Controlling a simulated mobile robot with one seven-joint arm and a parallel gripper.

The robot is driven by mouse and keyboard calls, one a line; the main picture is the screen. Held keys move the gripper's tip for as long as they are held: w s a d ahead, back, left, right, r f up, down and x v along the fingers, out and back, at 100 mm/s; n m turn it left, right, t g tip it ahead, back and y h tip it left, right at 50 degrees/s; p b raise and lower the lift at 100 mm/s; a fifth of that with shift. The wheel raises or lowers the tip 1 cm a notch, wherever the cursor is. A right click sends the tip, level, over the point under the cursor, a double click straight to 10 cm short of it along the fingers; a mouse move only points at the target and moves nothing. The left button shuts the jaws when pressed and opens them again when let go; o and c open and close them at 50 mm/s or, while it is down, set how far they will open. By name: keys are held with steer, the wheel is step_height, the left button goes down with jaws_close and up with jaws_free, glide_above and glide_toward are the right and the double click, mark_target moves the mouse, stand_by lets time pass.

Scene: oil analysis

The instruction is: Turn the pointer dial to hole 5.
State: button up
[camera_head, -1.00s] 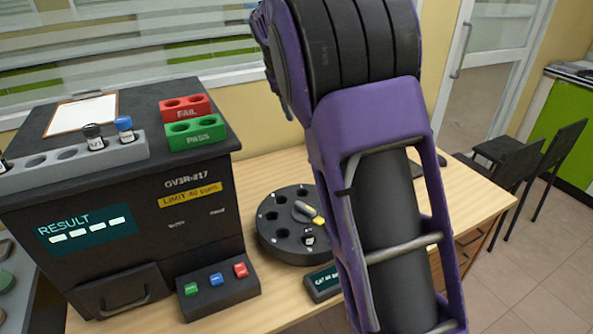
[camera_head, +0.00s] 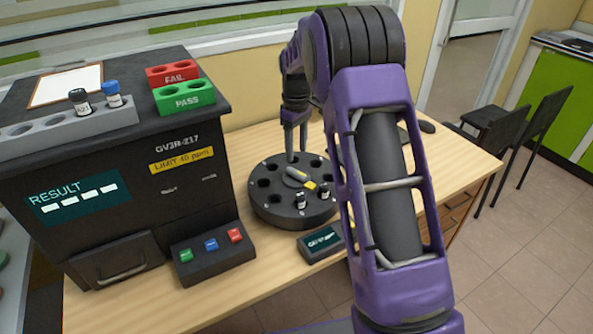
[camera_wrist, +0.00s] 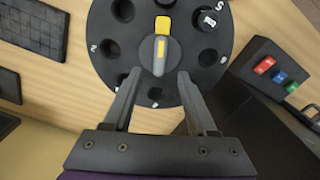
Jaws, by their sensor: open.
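The pointer dial (camera_head: 296,175) is a grey knob with a yellow tip at the centre of a round black disc (camera_head: 262,208) ringed with holes. In the head view the yellow tip points to the front right, towards two vials standing in holes. In the wrist view the dial (camera_wrist: 160,52) points up, away from my gripper. A numeral that looks like 5 lies beside one vial (camera_wrist: 208,19), right of the pointer's line; other numerals are hard to read. My gripper (camera_wrist: 157,82) is open and empty, its fingertips over the disc's near part, either side of the pointer's line, short of the knob.
A black analyser (camera_head: 130,160) stands left of the disc, with a button box (camera_head: 212,255) in front. A small display (camera_head: 322,242) sits in front of the disc. A keyboard (camera_wrist: 35,25) lies beside the disc. Bare table shows around the disc.

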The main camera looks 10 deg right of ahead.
mark_target(297, 171)
step_height(297, 171, down, 8)
steer(key=shift+r+b, duration=0.25)
steer(key=shift+b, duration=0.1)
jaws_close()
